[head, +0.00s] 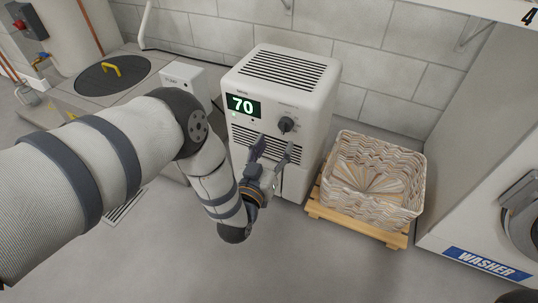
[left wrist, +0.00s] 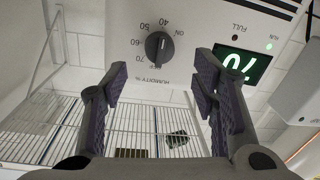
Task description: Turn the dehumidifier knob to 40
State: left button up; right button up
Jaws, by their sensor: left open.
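The white dehumidifier (head: 280,85) stands against the block wall, and its green display (head: 243,106) reads 70. Its dark round knob (head: 286,124) is on the front, right of the display. In the left wrist view, which is turned over, the knob (left wrist: 158,46) sits on a dial with printed numbers including 40, 50, 60 and 70. My left gripper (head: 273,150) is open and empty, just below the knob in the head view. In the left wrist view its fingers (left wrist: 162,72) are spread, with the knob visible beyond the gap between them, apparently untouched.
A woven basket (head: 345,205) on a wooden pallet (head: 358,228) stands right of the dehumidifier. A washer (head: 487,262) is at the far right. A small white box (head: 184,76) and a round dark lid (head: 112,75) are at the left. The floor in front is clear.

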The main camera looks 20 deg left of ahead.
pick_arm(q)
jog(key=s, duration=0.5)
jog(key=shift+s+d, duration=0.1)
